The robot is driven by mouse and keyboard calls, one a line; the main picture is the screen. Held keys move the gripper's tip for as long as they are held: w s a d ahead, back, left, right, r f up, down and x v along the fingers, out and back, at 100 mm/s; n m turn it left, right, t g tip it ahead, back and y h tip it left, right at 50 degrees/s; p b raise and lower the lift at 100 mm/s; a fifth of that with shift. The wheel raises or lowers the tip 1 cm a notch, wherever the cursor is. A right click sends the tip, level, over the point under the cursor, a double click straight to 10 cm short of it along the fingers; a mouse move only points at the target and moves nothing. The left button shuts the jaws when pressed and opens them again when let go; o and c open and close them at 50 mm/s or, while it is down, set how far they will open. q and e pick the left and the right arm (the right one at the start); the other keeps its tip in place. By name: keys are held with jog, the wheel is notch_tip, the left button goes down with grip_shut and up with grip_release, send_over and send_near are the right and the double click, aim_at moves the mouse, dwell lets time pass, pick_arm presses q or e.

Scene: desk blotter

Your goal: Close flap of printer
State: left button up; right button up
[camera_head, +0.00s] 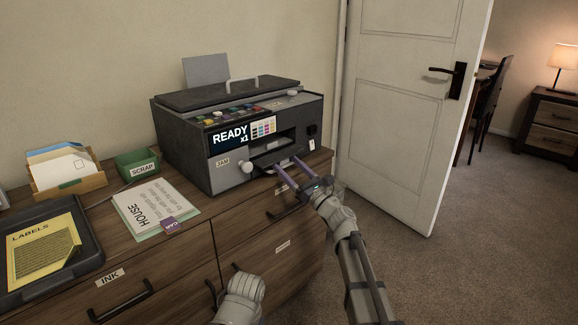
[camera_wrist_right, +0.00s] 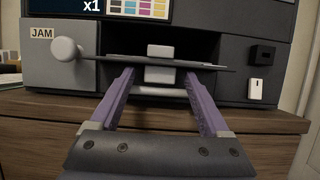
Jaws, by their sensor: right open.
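The dark grey printer (camera_head: 235,135) stands on the wooden cabinet, its front panel showing "READY x1". Its flap (camera_wrist_right: 165,63) appears lowered, a thin dark plate sticking out nearly level from the front opening, with a small white block at its middle. The flap also shows in the head view (camera_head: 272,163), partly hidden by my right gripper. My right gripper (camera_head: 282,167) is open, its two purple fingers pointing at the printer front. In the wrist view its fingertips (camera_wrist_right: 159,76) reach the flap's underside area, one to each side of the white block; contact is unclear. My left gripper is out of view.
A JAM panel with a white knob (camera_wrist_right: 66,49) is left of the flap. A paper stack (camera_head: 155,212), green SCRAP box (camera_head: 137,167), envelope holder (camera_head: 67,183) and LABELS tray (camera_head: 92,252) lie leftward. A white door (camera_head: 400,110) stands right; the floor there is clear.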

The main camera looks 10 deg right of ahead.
grip_shut()
jog(key=shift+r+p, duration=0.25)
jog(key=shift+p, duration=0.25)
notch_tip(320, 180, up, 9)
jog(key=g+h+p, duration=0.9)
jog(key=g+p, duration=0.3)
jog(key=p, duration=2.3)
send_over(280, 154)
jog(key=shift+s+d+f, duration=0.2)
jog(key=shift+s+d, duration=0.15)
jog(key=shift+s, duration=0.05)
jog(key=shift+w+a+g+h+p, duration=0.15)
jog(key=shift+a+g+h+p, duration=0.05)
jog(key=shift+g+h+p, duration=0.3)
jog(key=shift+w+a+g+h+p, duration=0.15)
jog(key=shift+g+h+p, duration=0.25)
jog(key=shift+g+h, duration=0.1)
grip_release()
